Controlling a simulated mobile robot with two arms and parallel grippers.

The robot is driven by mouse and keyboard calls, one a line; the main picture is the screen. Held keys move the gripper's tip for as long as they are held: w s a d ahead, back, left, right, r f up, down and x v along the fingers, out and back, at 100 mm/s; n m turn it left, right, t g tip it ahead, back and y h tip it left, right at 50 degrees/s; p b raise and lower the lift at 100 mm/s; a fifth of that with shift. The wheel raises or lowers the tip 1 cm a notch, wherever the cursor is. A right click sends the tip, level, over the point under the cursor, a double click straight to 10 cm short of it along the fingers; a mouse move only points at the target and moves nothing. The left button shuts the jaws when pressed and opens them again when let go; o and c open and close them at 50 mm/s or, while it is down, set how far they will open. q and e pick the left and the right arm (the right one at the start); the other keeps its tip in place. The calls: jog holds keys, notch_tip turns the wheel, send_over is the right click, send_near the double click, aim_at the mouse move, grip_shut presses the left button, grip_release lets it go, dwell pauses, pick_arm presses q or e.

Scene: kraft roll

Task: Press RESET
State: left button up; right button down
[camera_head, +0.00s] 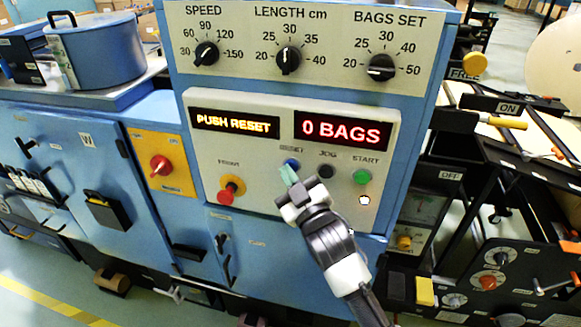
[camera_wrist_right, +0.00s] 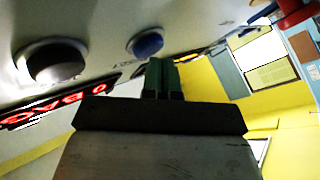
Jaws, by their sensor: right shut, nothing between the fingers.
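The blue RESET button (camera_head: 291,163) sits on the pale control panel (camera_head: 270,185), below the red and yellow displays. My right gripper (camera_head: 288,175) is shut and empty, its greenish fingertips just below the RESET button in the head view. In the right wrist view the blue button (camera_wrist_right: 147,43) shows just beyond the tip of the closed fingers (camera_wrist_right: 162,76); I cannot tell whether they touch it. The left display (camera_head: 235,123) reads PUSH RESET and the right display (camera_head: 343,130) reads 0 BAGS. My left gripper is not in view.
A black JOG button (camera_head: 326,171) and a green START button (camera_head: 361,177) lie right of RESET. A red knob on yellow (camera_head: 230,190) is to the left. Three dials, including the speed dial (camera_head: 206,54), are above. A red switch (camera_head: 160,166) is further left.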

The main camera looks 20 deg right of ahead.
jog(key=shift+w+d, duration=0.15)
dwell(0.6)
jog(key=shift+s+a+p, duration=0.3)
jog(key=shift+s+a, duration=0.2)
jog(key=shift+s, duration=0.2)
jog(key=s+a, duration=0.1)
jog(key=s, duration=0.1)
jog(key=s+a, duration=0.1)
jog(key=s, duration=0.1)
jog(key=shift+a+p, duration=0.4)
dwell(0.4)
